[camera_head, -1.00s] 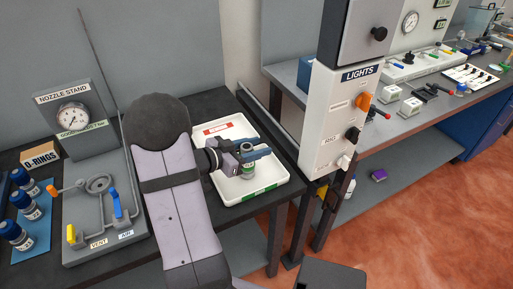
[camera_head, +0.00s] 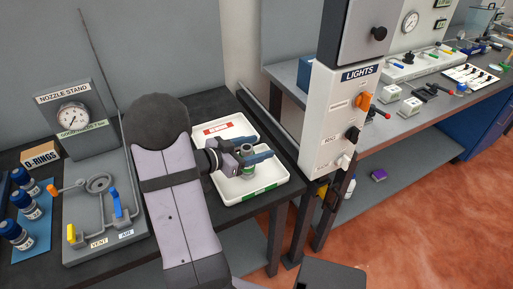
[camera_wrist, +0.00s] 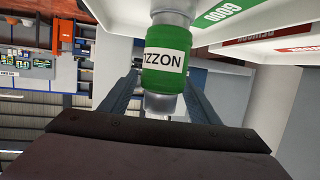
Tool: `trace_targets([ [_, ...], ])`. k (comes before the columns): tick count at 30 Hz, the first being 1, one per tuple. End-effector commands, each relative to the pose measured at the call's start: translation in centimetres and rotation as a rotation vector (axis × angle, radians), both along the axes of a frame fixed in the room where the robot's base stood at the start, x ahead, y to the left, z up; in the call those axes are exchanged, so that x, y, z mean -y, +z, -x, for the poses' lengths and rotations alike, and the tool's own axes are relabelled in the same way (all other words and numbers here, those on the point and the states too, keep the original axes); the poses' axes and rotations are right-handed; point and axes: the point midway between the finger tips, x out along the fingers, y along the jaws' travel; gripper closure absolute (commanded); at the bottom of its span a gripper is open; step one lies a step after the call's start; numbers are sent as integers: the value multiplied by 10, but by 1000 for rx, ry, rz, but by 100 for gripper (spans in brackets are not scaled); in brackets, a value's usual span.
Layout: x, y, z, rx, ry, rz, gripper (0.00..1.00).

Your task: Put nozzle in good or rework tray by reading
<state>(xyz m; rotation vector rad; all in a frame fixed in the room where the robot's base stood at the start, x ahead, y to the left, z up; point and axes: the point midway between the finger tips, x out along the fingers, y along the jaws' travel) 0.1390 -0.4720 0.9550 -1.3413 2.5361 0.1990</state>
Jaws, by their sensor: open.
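The nozzle (camera_wrist: 166,60), grey with a green lettered band, is between the fingers of my gripper (camera_head: 256,160). It also shows small in the head view (camera_head: 247,150). My gripper is open, with a finger on either side of the nozzle in the wrist view. The good tray (camera_head: 284,178), white with a green label, is below the nozzle at the front. Whether the nozzle's base rests on its floor is hard to tell. The rework tray (camera_head: 240,119), white with a red label, lies behind it. The nozzle stand's gauge (camera_head: 72,117) is at left; its reading is too small to tell.
The stand's base (camera_head: 75,205) carries an orange, a blue and a yellow handle. Several blue-capped bottles (camera_head: 25,203) stand at far left. The lights post (camera_head: 330,120) rises just right of the trays. The rework tray looks empty where visible.

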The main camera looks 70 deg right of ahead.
Motion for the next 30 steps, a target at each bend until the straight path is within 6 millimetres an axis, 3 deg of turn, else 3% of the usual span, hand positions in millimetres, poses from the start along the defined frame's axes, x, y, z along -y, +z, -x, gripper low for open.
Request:
trace_targets([
  [18, -75, 27, -52, 1, 6, 0, 44],
  [30, -95, 35, -64, -1, 0, -1, 44],
])
